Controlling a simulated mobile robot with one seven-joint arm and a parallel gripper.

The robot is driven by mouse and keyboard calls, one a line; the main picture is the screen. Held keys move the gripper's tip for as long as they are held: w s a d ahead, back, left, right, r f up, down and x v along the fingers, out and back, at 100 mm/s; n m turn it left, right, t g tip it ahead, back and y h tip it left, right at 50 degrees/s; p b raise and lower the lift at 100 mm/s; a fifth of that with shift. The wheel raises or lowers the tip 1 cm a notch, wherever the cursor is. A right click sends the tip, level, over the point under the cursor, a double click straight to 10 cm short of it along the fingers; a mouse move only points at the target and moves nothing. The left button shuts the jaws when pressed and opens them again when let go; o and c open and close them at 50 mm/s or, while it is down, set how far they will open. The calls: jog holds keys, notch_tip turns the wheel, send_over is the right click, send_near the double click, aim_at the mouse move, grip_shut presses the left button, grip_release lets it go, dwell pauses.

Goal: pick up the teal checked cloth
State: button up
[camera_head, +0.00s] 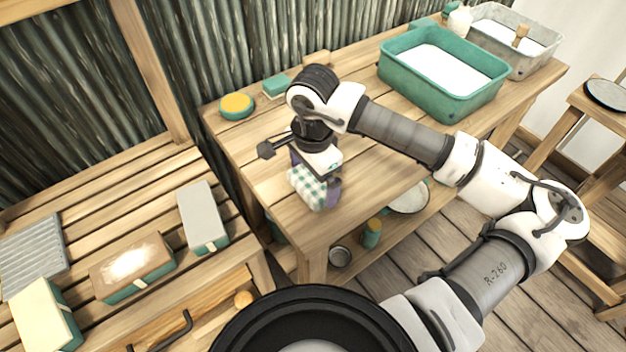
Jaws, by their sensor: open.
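The teal checked cloth (308,188) is a small bunched piece, white and teal, near the front left corner of the wooden table (262,150). My gripper (318,180) is over it, pointing down, with its purple-grey fingers at the cloth's back and right sides. The jaws are open. My wrist hides part of the cloth and most of the space between the fingers, so I cannot tell whether they touch it.
A teal basin (443,75) and a grey tub (515,42) stand at the table's right end. A yellow-topped round tin (236,105) and a teal sponge (277,87) sit at the back left. A slatted bench (100,190) with several blocks is at left.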

aim_at(313, 180)
jog(key=c, duration=0.6)
jog(key=shift+c, duration=0.2)
notch_tip(313, 180, up, 20)
jog(key=b, duration=0.2)
jog(key=o, duration=0.4)
jog(key=c, duration=0.3)
